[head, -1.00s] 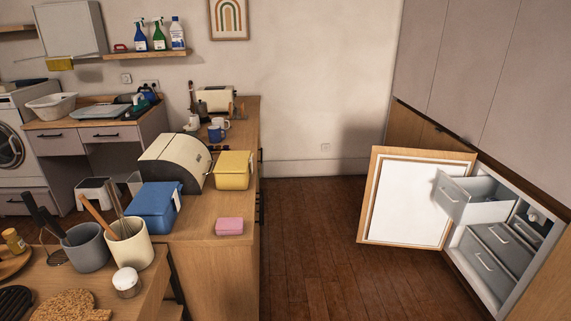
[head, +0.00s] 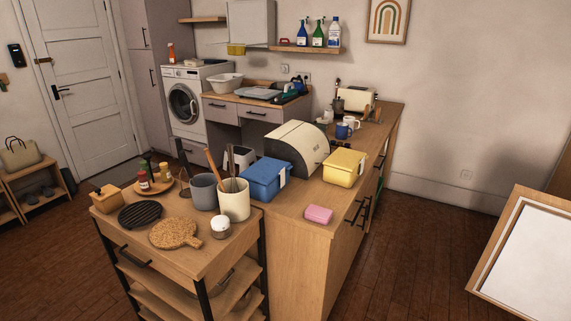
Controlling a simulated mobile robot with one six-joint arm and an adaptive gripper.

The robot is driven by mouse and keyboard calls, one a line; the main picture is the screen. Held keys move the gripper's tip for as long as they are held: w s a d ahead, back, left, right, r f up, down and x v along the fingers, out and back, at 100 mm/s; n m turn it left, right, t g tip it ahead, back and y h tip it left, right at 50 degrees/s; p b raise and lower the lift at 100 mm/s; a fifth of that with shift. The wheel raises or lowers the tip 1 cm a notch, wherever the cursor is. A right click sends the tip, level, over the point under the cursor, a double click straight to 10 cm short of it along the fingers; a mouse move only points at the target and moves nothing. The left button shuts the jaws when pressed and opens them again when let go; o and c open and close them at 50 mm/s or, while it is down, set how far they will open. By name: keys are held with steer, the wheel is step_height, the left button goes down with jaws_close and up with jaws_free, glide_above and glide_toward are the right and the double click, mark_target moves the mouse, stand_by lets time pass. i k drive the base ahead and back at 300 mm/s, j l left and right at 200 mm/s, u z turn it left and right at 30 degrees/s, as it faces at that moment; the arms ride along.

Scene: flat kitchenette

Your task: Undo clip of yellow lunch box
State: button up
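The yellow lunch box (head: 344,167) stands upright on the wooden counter in the head view, right of the cream bread bin. Its lid looks closed. The state of its clip is too small to tell. A blue lunch box (head: 265,178) with a pale clip on its right side stands to the left, in front of the bread bin. My gripper is not in view.
The bread bin (head: 297,149) stands close behind and left. Floor between counter and door is clear.

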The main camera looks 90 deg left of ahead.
mark_target(346, 180)
steer(key=u, duration=2.25)
steer(key=i+u, duration=0.2)
steer(key=i+l, duration=0.15)
steer(key=i, duration=0.3)
steer(key=i+l, duration=0.1)
steer(key=i, duration=0.4)
steer(key=i+l+u, duration=0.1)
steer(key=i, duration=0.35)
steer(key=i+l, duration=0.2)
steer(key=i, duration=0.25)
steer(key=i+l+u, duration=0.1)
steer(key=i, duration=0.35)
steer(key=i+l, duration=0.3)
steer(key=i, duration=0.2)
steer(key=i+l, duration=0.2)
steer(key=i, duration=0.25)
